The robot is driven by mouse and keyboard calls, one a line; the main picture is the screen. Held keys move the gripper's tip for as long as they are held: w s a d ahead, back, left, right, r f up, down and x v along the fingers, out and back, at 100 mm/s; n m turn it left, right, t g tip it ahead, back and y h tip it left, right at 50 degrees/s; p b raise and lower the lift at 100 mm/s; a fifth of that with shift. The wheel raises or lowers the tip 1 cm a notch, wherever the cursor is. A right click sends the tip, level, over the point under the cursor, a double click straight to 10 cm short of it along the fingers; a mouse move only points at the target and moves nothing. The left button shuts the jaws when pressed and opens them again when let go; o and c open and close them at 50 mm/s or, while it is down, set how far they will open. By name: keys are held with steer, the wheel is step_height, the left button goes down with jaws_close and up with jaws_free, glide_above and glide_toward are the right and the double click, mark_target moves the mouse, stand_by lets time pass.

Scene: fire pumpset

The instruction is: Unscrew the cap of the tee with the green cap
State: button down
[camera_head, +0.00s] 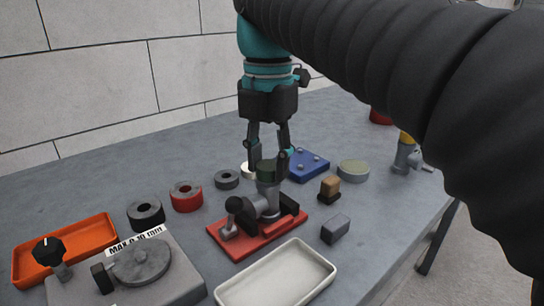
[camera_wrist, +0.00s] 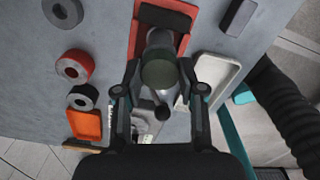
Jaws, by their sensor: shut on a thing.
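The tee (camera_head: 268,197) is a grey pipe fitting with a dark green cap (camera_head: 266,171) on top. It stands upright in a dark clamp on a red base plate (camera_head: 228,243), in the middle of the table. My gripper (camera_head: 268,160) points down from above, its two fingers shut on the green cap. In the wrist view the round green cap (camera_wrist: 159,74) sits between the fingertips, with the grey tee body (camera_wrist: 160,38) just beyond it. The fingers hide part of the cap's sides. I cannot tell whether the cap has turned.
An empty white tray (camera_head: 278,281) lies in front of the clamp. An orange tray (camera_head: 75,245) and a grey device with a black knob stand at left. A red ring (camera_head: 186,197), black rings, a blue plate (camera_head: 309,166), small blocks and a yellow-topped fitting (camera_head: 404,153) lie around.

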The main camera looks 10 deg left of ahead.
steer(key=shift+r, duration=2.5)
